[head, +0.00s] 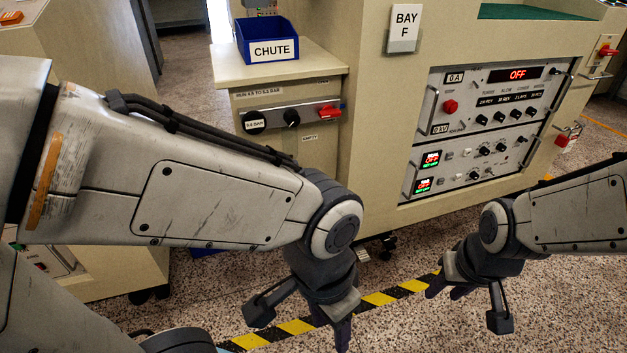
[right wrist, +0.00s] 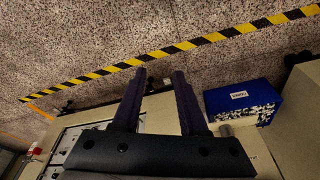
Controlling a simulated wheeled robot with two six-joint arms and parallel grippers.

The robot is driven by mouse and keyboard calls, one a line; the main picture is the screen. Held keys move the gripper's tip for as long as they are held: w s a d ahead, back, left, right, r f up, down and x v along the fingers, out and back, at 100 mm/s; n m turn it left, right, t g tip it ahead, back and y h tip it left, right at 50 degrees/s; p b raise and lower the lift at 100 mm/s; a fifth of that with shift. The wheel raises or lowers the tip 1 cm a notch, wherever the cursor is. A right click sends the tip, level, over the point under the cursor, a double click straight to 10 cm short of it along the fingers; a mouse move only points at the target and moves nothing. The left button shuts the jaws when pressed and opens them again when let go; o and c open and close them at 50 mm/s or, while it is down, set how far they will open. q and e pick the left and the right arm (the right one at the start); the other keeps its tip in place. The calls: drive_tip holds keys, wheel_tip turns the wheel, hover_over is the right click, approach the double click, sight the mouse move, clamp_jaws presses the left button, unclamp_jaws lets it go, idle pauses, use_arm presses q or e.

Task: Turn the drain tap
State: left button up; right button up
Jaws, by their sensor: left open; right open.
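Other red handles show on the large machine's right side, an upper one (head: 608,51) and a lower one (head: 562,140). No label tells which is the drain tap. My left gripper (head: 341,333) points down, open, below and apart from the lever. My right gripper (head: 446,288) is open over the floor, apart from the machine; its two empty fingers show in the right wrist view (right wrist: 158,76).
A blue CHUTE bin (head: 268,42) stands on the small cabinet (head: 285,73). The BAY F machine has a control panel (head: 485,118) with knobs and a red button. A yellow-black floor stripe (head: 378,299) crosses the speckled floor. A blue bin (right wrist: 272,90) shows in the right wrist view.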

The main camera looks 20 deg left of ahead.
drive_tip(key=w+a+f+t+b, duration=0.1)
drive_tip(key=w+f+t+b, duration=0.2)
drive_tip(key=w+f+b, duration=0.7)
drive_tip(key=w+a+f+n+t+y+p, duration=0.1)
drive_tip(key=w+a+t+y, duration=0.15)
drive_tip(key=w+a, duration=0.4)
drive_tip(key=w+a+r+n+t+y, duration=0.1)
drive_tip(key=w+a+r+t+y, duration=0.1)
drive_tip(key=a, duration=0.6)
drive_tip(key=w+a+r+n+t+y, duration=0.2)
drive_tip(key=a+t+y, duration=0.1)
drive_tip(key=a, duration=0.5)
drive_tip(key=w+a+r+n+t+y, duration=0.1)
drive_tip(key=w+a+r+t+y, duration=0.1)
drive_tip(key=a, duration=0.6)
use_arm(q)
wheel_tip(320, 180, down, 16)
drive_tip(key=b, duration=0.4)
use_arm(e)
drive_tip(key=x, duration=1)
drive_tip(key=shift+a+r, duration=0.15)
drive_tip(key=shift+r, duration=0.1)
use_arm(q)
drive_tip(key=shift+f, duration=0.1)
use_arm(e)
clamp_jaws()
